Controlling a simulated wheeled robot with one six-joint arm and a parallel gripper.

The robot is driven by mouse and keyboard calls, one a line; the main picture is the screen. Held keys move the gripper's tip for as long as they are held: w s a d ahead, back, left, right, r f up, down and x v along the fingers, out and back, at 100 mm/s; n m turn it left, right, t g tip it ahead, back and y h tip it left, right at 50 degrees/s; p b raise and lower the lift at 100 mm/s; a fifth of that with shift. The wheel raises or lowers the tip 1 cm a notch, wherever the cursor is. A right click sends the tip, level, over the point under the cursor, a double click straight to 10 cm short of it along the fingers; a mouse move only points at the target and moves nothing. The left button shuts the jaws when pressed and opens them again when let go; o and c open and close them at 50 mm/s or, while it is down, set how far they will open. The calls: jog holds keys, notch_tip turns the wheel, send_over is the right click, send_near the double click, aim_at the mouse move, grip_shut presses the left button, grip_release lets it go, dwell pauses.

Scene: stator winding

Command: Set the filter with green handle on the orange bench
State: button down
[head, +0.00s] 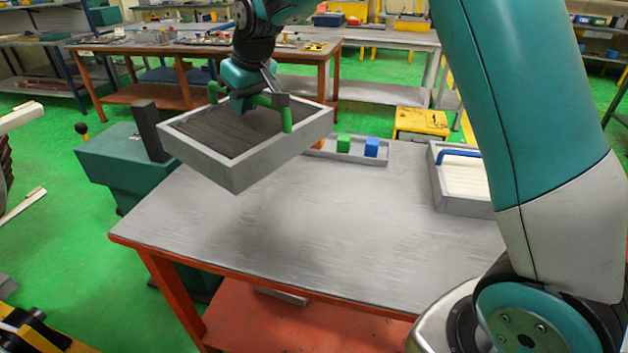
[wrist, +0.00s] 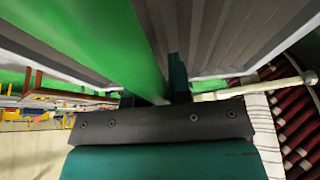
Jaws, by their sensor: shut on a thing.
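The filter with green handle (head: 240,172) is a grey box frame with dark pleats inside and a green bar handle across it. My gripper (head: 252,100) is shut on the green handle and holds the filter in the air, slightly tilted, above the left part of the near orange bench (head: 290,245). This bench has a grey worn top and orange legs. In the wrist view the green handle (wrist: 95,40) runs between the fingers of my gripper (wrist: 160,92), with the pleats close beyond. Part of the handle is hidden by the fingers.
A second filter with a blue handle (head: 465,185) sits at the bench's right. A grey tray (head: 318,148) with small coloured blocks lies at the back. A green machine (head: 118,165) stands left of the bench. The bench's middle and front are clear.

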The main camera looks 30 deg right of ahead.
notch_tip(320, 180, down, 20)
jog(key=p, duration=0.3)
dwell(0.3)
jog(key=shift+f, duration=0.1)
jog(key=c, duration=1.1)
grip_release()
jog(key=shift+o, duration=0.2)
